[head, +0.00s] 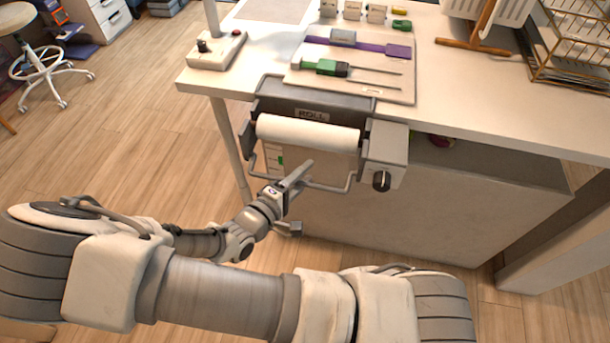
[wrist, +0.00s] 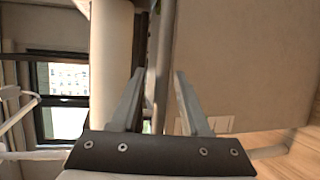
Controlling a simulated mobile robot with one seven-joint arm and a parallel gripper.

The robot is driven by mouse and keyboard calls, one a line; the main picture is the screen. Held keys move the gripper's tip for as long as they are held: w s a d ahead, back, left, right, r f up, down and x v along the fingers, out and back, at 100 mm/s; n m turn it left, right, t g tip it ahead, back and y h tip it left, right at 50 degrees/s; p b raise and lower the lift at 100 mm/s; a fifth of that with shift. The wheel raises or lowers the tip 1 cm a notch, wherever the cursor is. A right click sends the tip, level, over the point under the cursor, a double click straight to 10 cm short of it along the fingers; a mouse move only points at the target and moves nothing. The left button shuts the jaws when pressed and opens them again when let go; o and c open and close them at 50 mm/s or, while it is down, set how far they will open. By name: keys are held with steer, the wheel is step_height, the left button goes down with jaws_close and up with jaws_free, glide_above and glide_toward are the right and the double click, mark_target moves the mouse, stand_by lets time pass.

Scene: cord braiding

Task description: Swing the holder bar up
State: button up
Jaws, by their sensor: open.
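The holder bar (head: 330,188) is a grey bent rod hanging below the white roll (head: 308,134) in its dark holder at the table's front edge. My gripper (head: 297,173) is at the low middle of the bar, in front of the holder. In the wrist view, my gripper (wrist: 158,85) is open, with one finger on each side of a grey rod (wrist: 163,60) that looks like the bar. The fingers appear apart from it. The white roll (wrist: 110,70) stands to the left in that view. My gripper hides part of the bar in the head view.
A grey box with a dark knob (head: 381,181) sits right of the roll. On the table (head: 480,110) lie a board with green and purple tools (head: 343,70), a small control box (head: 217,50) and a wire rack (head: 575,50). Open floor lies at left.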

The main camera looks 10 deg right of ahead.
steer(key=shift+w+d, duration=0.2)
jaws_close()
